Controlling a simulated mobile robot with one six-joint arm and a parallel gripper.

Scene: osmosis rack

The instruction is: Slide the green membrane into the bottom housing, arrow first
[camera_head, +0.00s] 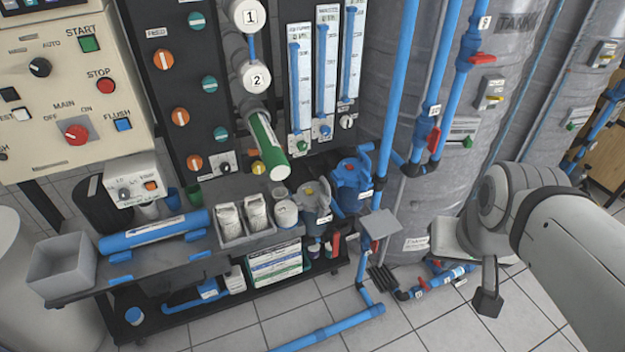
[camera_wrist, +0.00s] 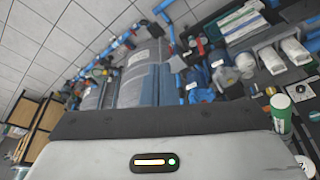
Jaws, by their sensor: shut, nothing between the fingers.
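My gripper (camera_head: 487,303) is at the right of the head view, well away from the membrane, shut and empty. Its body fills the bottom of the wrist view.
A blue cylinder (camera_head: 155,231) lies on the bench, beside a grey bin (camera_head: 62,268) and white bottles (camera_head: 243,217). Blue filter housings (camera_head: 352,181) and vertical pipes (camera_head: 398,80) stand between my arm and the membrane. Large grey tanks (camera_head: 450,120) stand behind. Some floor in front is clear.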

